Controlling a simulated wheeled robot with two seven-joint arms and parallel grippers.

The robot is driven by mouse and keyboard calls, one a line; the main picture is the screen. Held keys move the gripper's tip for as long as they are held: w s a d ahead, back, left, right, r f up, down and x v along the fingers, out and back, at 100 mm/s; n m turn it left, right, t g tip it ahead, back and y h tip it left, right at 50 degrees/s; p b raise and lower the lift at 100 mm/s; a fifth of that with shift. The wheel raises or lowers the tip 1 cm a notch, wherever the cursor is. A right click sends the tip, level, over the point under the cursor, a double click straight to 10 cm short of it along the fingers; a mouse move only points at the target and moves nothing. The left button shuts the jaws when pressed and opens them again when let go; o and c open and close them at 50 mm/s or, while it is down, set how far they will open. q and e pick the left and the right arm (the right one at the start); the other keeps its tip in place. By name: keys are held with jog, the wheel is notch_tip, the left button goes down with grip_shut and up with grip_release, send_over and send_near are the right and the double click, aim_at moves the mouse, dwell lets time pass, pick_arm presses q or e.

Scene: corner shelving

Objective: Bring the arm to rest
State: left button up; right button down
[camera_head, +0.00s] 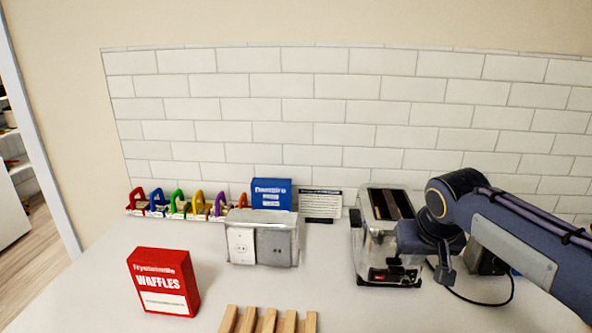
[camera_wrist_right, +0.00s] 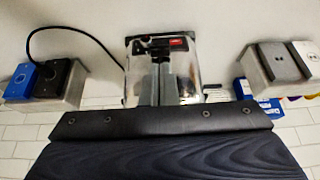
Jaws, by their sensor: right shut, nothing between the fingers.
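My right arm (camera_head: 520,240) reaches in from the right in the head view. Its gripper (camera_head: 444,272) points down just right of the chrome toaster (camera_head: 376,248), and part of the arm covers the toaster's right side. In the right wrist view the two fingers (camera_wrist_right: 159,72) are together, with nothing between them, in front of the toaster (camera_wrist_right: 196,75). I cannot tell whether they touch it. My left gripper is not in view.
A red waffle box (camera_head: 163,282), a wooden slatted rack (camera_head: 270,321) and a grey outlet box (camera_head: 262,241) stand on the white counter. Coloured padlocks (camera_head: 178,203) and a blue box (camera_head: 271,194) line the tiled wall. A black cord (camera_head: 490,303) lies right of the toaster.

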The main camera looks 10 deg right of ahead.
jog(key=s+a+f+y, duration=0.2)
jog(key=s+a+f, duration=0.3)
jog(key=s, duration=0.6)
jog(key=s+a+f+n+y, duration=0.1)
jog(key=s+a+f, duration=0.3)
jog(key=s, duration=0.7)
jog(key=shift+a+f+t+y, duration=0.4)
jog(key=shift+f+y, duration=0.25)
jog(key=shift+y, duration=0.25)
